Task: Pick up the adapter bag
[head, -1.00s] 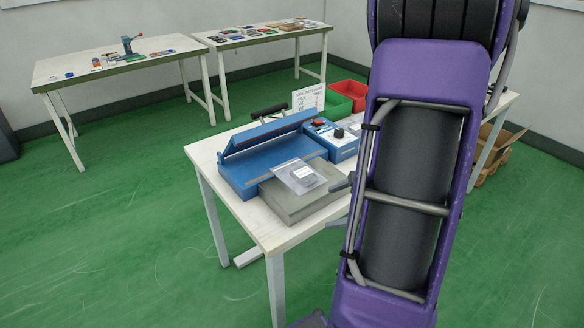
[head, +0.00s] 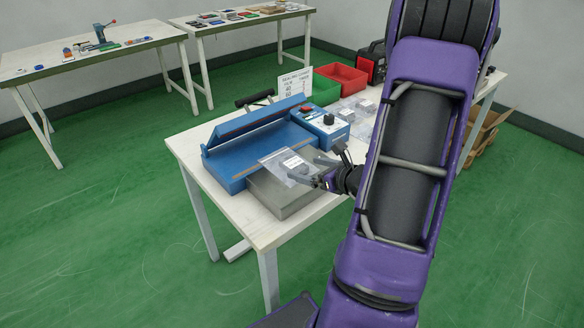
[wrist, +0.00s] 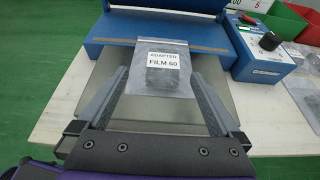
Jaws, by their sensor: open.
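The adapter bag (head: 288,164) is a clear bag with a white label and a dark item inside. It lies on the grey block (head: 283,204) in front of the blue sealing machine (head: 224,173). In the wrist view the bag (wrist: 162,84) carries a label reading "ADAPTER FILM 60", and its far end reaches the machine's edge. My gripper (head: 312,172) is at the bag's right side in the head view. In the wrist view my gripper (wrist: 160,90) is open, with one finger on either side of the bag. Whether the fingers touch it cannot be told.
A blue control box (head: 323,124) with a dark knob stands beside the sealer. Green (head: 322,88) and red (head: 342,76) bins, a printed sign (head: 295,82) and more bags (head: 352,108) are behind. Two other tables stand farther back.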

